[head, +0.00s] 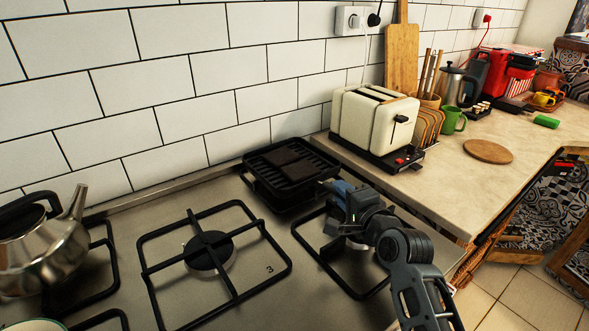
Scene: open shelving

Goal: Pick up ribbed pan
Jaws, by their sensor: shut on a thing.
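The ribbed pan (308,161) is a black, square pan with raised ridges, at the back right of the stove near the tiled wall. A dark brown flat piece (292,158) lies on its ridges. My gripper (338,187) reaches in from the lower right and is shut on the pan's near right side. The fingertips are mostly hidden behind the wrist, so the exact grip point is not clear. The pan looks about level, over the back right burner area; I cannot tell if it touches the grate.
A cream toaster (362,127) stands on the counter (440,183) close right of the pan. A steel kettle (40,250) is at the left. A bare burner grate (212,255) lies in the middle of the stove. The tiled wall (180,80) stands close behind.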

